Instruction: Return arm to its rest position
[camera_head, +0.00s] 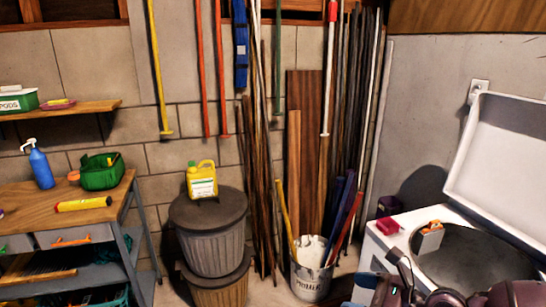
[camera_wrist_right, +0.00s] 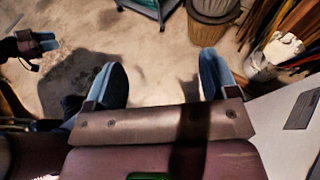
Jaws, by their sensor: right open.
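My right arm shows at the lower right of the head view, in front of the white washer (camera_head: 400,250). In the right wrist view my right gripper (camera_wrist_right: 160,60) has its two blue-grey fingers spread wide, with only concrete floor visible between them. It is open and empty. What looks like my left gripper (camera_wrist_right: 36,44) shows at the left edge of the right wrist view, above the floor; its jaw opening is too small and dark to tell. The left arm is outside the head view.
A bucket (camera_head: 312,275) with sticks and a lidded bin (camera_head: 208,230) stand by the wall. A workbench (camera_head: 95,215) is left. Floor lies between.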

